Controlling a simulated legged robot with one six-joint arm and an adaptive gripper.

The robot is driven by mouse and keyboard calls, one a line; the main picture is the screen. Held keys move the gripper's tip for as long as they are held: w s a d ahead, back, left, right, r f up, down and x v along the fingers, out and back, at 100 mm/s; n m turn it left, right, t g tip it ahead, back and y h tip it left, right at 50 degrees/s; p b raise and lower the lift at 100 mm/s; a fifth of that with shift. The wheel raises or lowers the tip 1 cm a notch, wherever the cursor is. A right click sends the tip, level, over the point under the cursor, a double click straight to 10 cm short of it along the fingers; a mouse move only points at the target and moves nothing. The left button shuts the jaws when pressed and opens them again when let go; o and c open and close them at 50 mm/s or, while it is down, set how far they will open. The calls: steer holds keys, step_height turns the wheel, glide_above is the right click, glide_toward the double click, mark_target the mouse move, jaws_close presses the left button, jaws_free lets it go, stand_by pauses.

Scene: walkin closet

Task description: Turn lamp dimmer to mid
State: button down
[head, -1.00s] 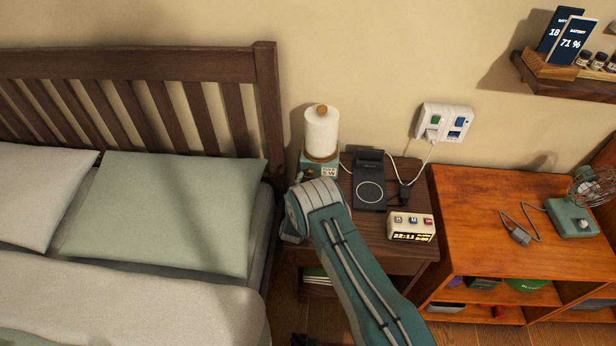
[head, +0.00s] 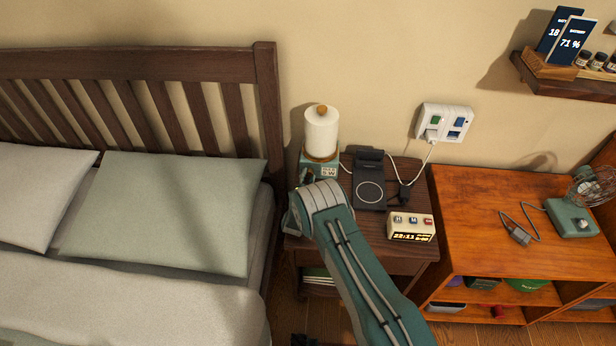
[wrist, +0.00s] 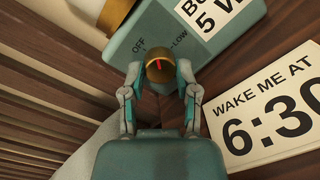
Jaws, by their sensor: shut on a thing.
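The lamp (head: 321,132) stands at the back left of the nightstand, a white cylinder shade on a teal base (head: 321,171). In the wrist view, the lamp base (wrist: 180,32) carries a brass dimmer knob (wrist: 160,68) with a red mark. The words OFF and LOW are printed beside the knob; the mark points up in the picture, between them. My gripper (wrist: 159,72) is shut on the knob, one finger on each side. In the head view my own arm hides the gripper and the knob.
The nightstand (head: 400,258) also holds a black charging pad (head: 370,190) and a small clock (head: 411,227). In the wrist view a "WAKE ME AT 6:30" card (wrist: 268,112) lies at the right. The bed's headboard (head: 267,110) rises close on the left.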

steer(key=shift+m, duration=0.3)
steer(key=m, duration=0.5)
steer(key=shift+d+m+g, duration=0.15)
steer(key=shift+m+g, duration=0.25)
steer(key=m+y, duration=0.1)
steer(key=m, duration=0.3)
steer(key=shift+d, duration=0.1)
steer(key=shift+f+m, duration=0.1)
steer(key=shift+m, duration=0.6)
steer(key=shift+s+f, duration=0.1)
steer(key=shift+c, duration=1.8)
jaws_free()
steer(key=shift+d, duration=0.1)
steer(key=shift+a+r, duration=0.2)
